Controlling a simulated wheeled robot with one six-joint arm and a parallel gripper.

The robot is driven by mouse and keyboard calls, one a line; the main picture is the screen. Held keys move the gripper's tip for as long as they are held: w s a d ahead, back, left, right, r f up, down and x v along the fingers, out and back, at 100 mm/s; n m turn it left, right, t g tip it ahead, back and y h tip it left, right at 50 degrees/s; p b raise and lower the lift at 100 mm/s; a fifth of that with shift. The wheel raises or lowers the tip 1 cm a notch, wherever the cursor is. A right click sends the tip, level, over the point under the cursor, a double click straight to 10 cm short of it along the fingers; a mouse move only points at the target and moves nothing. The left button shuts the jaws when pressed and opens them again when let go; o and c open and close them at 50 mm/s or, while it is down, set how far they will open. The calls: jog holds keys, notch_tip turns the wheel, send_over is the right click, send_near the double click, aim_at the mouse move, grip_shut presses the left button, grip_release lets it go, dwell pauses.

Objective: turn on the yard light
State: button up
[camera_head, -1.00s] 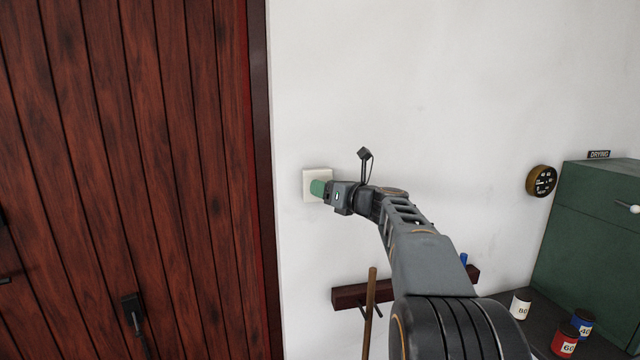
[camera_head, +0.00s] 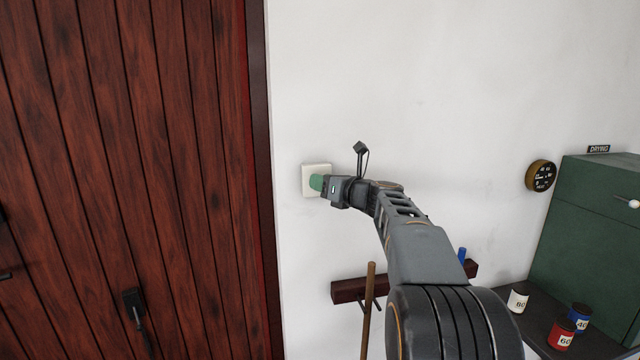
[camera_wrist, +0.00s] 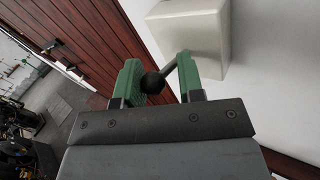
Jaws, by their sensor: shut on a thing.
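A pale switch box (camera_head: 309,172) is fixed to the white wall just right of the wooden door; it also shows in the wrist view (camera_wrist: 198,32). A dark lever with a round black knob (camera_wrist: 153,83) sticks out of the box. My gripper (camera_head: 317,182), with green fingers, is at the front of the box. In the wrist view my gripper (camera_wrist: 158,82) has the knob between its two fingers and is shut on it. In the head view the fingers hide the lever. No lamp is in view.
A red-brown plank door (camera_head: 150,150) with a black handle (camera_head: 133,303) fills the left. A wooden rail (camera_head: 350,290) with a leaning handle (camera_head: 369,310) is below the box. A green cabinet (camera_head: 585,230) and several paint tins (camera_head: 562,335) stand at right.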

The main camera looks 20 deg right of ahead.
jog(key=shift+w+a+r+m+g, duration=0.1)
jog(key=shift+r+m+g, duration=0.4)
jog(key=shift+g, duration=0.3)
jog(key=shift+r, duration=0.1)
jog(key=o, duration=0.8)
jog(key=shift+a, duration=0.15)
jog(key=shift+d, duration=0.2)
jog(key=b+v, duration=0.1)
jog(key=v, duration=0.3)
jog(key=b+v, duration=0.1)
jog(key=v, duration=0.4)
jog(key=b+v, duration=0.1)
jog(key=v, duration=0.3)
jog(key=shift+s+a+b, duration=0.15)
jog(key=shift+s+b, duration=0.2)
jog(key=shift+s, duration=0.1)
jog(key=shift+n, duration=0.3)
